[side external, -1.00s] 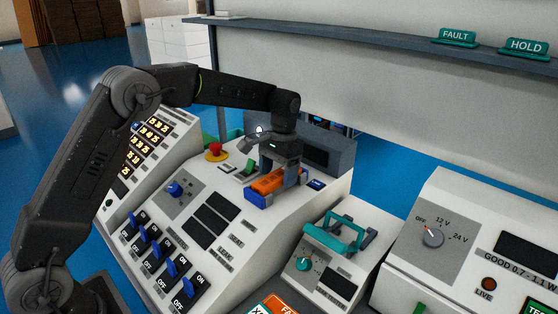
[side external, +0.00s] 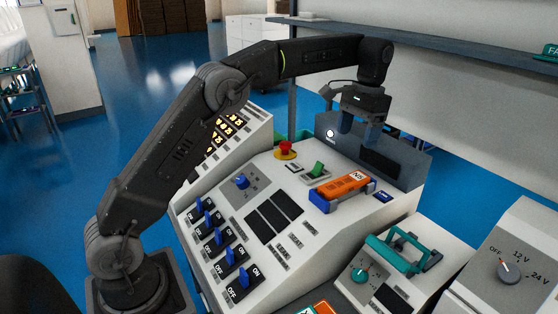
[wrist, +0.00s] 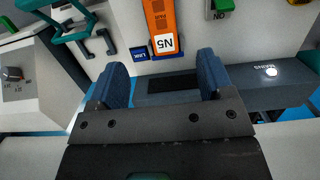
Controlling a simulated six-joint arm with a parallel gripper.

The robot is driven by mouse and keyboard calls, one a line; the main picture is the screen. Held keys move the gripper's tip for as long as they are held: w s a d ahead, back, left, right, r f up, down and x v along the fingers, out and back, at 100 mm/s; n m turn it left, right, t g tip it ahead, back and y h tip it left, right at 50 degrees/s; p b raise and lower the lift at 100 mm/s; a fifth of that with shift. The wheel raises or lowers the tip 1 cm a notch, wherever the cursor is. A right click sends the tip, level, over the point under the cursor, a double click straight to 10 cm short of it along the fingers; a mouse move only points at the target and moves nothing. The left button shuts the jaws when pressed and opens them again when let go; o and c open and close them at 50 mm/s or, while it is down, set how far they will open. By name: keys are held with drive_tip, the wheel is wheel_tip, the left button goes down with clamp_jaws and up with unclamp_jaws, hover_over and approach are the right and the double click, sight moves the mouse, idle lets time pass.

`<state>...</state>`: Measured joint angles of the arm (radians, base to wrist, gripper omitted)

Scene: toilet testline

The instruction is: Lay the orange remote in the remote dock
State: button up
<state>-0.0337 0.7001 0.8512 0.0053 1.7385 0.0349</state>
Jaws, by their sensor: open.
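The orange remote (side external: 345,184) lies on the sloped console, in the blue remote dock (side external: 320,204), whose blue sides show at its near-left end and along its edge. A white label marked N5 is on its far end. In the wrist view the remote (wrist: 160,20) shows at the top, with its label end toward my gripper. My gripper (side external: 359,133) is above and behind the remote, clear of it. In the wrist view my gripper (wrist: 163,72) has its two blue fingers wide apart with nothing between them.
A red button (side external: 285,150) and a green switch (side external: 317,169) sit beside the dock. Blue rocker switches (side external: 220,240) line the console's front left. A teal handle (side external: 400,252) stands on the unit to the right. A grey housing (side external: 405,160) rises behind, under my gripper.

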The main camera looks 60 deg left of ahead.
drive_tip(key=s+d+r+t, duration=0.1)
drive_tip(key=s+r+t, duration=0.45)
drive_tip(key=s, duration=0.95)
drive_tip(key=s+f+t, duration=0.1)
drive_tip(key=s+f, duration=0.2)
drive_tip(key=s, duration=0.5)
drive_tip(key=s+f+t, duration=0.1)
drive_tip(key=s+f, duration=0.3)
drive_tip(key=s, duration=0.5)
drive_tip(key=shift+d+f, duration=0.2)
drive_tip(key=shift+d, duration=0.25)
